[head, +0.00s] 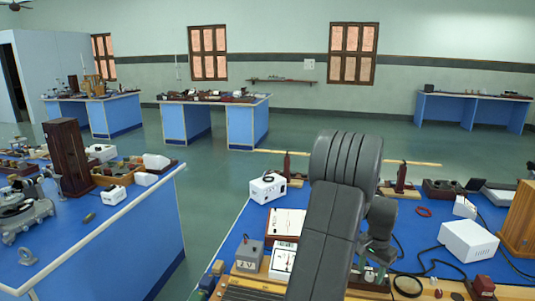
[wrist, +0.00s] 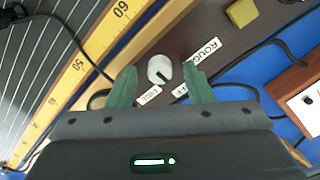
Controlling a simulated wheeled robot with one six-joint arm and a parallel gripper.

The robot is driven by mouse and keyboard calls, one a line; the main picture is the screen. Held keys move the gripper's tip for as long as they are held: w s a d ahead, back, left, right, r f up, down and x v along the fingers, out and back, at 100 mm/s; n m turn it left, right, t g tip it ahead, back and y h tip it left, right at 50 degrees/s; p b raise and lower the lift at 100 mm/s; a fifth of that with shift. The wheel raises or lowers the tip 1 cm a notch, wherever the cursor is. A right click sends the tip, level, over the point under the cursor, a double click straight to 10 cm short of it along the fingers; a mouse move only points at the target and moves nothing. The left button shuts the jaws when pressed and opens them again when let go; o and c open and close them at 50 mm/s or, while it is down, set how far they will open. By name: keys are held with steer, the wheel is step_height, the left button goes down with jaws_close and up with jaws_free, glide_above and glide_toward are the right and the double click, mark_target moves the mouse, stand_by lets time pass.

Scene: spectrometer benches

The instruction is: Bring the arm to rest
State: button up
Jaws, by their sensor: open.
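My arm rises in front of the bench at the right in the head view, bent at a thick grey joint. My gripper (head: 374,274) hangs at its end, low over the blue bench (head: 236,238). In the wrist view its two green fingers (wrist: 160,84) stand apart. A white round knob (wrist: 160,69) with a dark slot shows between the fingertips, on a dark board (wrist: 178,38) with white labels. Nothing looks held. I cannot tell how far the fingertips are from the knob.
A yellow scale (wrist: 97,47) lies left of the fingers, with black cables nearby. The bench also holds a white box (head: 467,241), a white instrument (head: 268,187) and a grey 2 V block (head: 249,256). Another crowded bench (head: 150,225) stands left, with open floor between.

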stand_by(0.5)
step_height(320, 180, up, 14)
steer(key=f, duration=0.1)
step_height(320, 180, down, 13)
steer(key=shift+f, duration=0.1)
steer(key=n+p, duration=0.1)
steer(key=n, duration=0.4)
steer(key=shift+n, duration=0.4)
steer(key=n+p, duration=0.2)
steer(key=n, duration=0.4)
step_height(320, 180, up, 11)
steer(key=b, duration=0.1)
steer(key=shift+r, duration=0.2)
